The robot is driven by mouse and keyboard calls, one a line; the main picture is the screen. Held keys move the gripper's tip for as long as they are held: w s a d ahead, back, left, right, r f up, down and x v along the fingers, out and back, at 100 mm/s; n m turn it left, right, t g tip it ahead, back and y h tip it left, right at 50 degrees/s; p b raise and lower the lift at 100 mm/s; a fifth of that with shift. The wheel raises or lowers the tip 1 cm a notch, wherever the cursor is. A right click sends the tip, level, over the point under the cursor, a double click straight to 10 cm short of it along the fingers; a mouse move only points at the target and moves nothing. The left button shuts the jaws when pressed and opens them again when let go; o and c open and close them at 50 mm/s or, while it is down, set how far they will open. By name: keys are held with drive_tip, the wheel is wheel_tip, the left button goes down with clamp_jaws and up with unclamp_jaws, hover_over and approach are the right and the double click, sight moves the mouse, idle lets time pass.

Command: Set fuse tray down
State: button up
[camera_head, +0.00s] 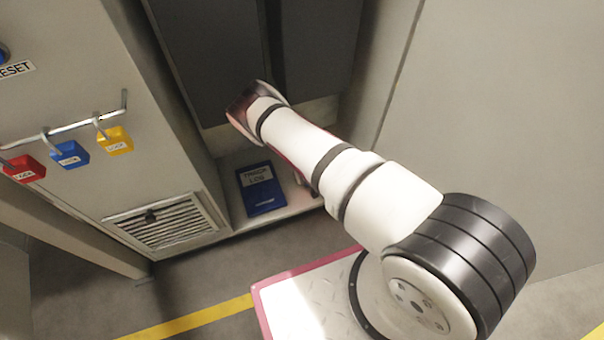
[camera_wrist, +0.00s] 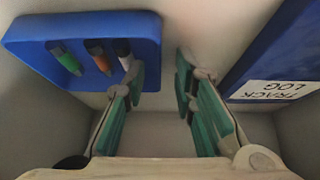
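The fuse tray (camera_wrist: 30,35) is a shallow blue tray at the upper left of the wrist view, on a pale surface. Green (camera_wrist: 65,58), orange (camera_wrist: 97,55) and white (camera_wrist: 122,50) fuses lie in it. My gripper (camera_wrist: 160,73) is open, with teal-padded fingers. Its left finger overlaps the tray's right end in the picture, and its right finger stands beyond the tray's right wall. A gap shows between that wall and the right finger. The arm hides the tray and fingers in the head view.
A blue track log (camera_head: 261,190) lies on the cabinet's bottom ledge, and also shows right of my gripper in the wrist view (camera_wrist: 275,50). Cabinet walls close in the space. Red (camera_head: 24,169), blue (camera_head: 69,155) and yellow (camera_head: 115,141) padlocks hang on a rail at left.

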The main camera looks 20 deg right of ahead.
drive_tip(key=p+v, duration=0.4)
drive_tip(key=v, duration=0.7)
drive_tip(key=shift+r, duration=0.1)
